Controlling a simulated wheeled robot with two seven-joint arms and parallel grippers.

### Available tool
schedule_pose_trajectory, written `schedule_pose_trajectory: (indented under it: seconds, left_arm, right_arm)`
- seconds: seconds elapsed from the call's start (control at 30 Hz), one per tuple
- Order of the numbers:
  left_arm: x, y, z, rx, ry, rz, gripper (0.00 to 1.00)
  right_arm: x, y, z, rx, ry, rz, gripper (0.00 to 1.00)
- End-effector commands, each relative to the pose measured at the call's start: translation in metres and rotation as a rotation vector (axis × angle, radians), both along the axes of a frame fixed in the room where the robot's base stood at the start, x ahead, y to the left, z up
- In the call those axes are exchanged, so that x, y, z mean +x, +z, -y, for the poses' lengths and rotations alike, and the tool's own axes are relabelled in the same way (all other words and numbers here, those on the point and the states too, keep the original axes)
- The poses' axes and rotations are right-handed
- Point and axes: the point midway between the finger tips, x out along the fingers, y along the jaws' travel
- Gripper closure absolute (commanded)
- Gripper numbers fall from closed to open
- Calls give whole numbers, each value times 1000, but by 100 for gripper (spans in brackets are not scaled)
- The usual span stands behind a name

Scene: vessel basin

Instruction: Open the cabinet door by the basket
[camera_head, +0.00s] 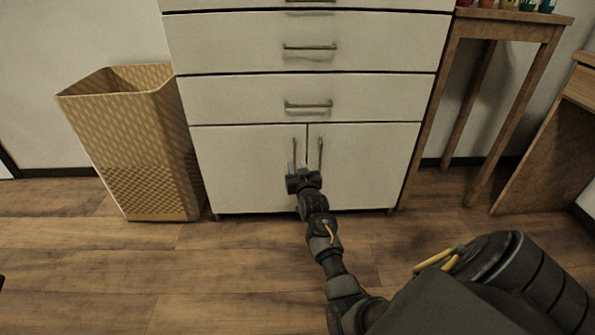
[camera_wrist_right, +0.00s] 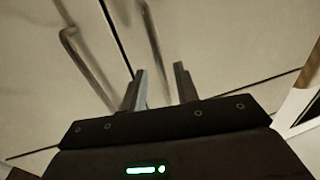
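The white cabinet (camera_head: 306,97) stands against the wall, with two lower doors. The door by the basket is the left one (camera_head: 240,165); it looks shut. Its upright bar handle (camera_head: 294,150) is beside the middle seam. The woven tan basket (camera_head: 150,150) stands left of the cabinet. My right gripper (camera_head: 298,168) is in front of the lower end of that handle. In the wrist view its two fingers (camera_wrist_right: 160,88) are apart, with blurred handle bars near them. I cannot tell whether a bar is between the fingertips. My left gripper is not in view.
The right door (camera_head: 365,165) has its own handle (camera_head: 321,153) close by. Drawers with horizontal handles (camera_head: 308,106) are above the doors. A wooden stand (camera_head: 515,28) with small items is to the right. Wooden floor (camera_head: 120,270) is clear in front.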

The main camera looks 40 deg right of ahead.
Motion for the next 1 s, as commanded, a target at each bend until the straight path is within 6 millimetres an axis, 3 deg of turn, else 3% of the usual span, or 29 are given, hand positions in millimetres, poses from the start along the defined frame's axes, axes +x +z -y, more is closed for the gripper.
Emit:
schedule_pose_trajectory:
  seconds: [0.13,0.43,0.7,1.0]
  left_arm:
    - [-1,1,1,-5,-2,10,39]
    - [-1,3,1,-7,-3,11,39]
    - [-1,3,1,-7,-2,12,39]
    - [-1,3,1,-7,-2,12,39]
  right_arm:
    - [10,-1,5,1,0,0,69]
    - [12,1,6,1,0,0,69]
    - [12,0,6,1,-1,0,100]
    - [11,1,9,0,-3,0,100]
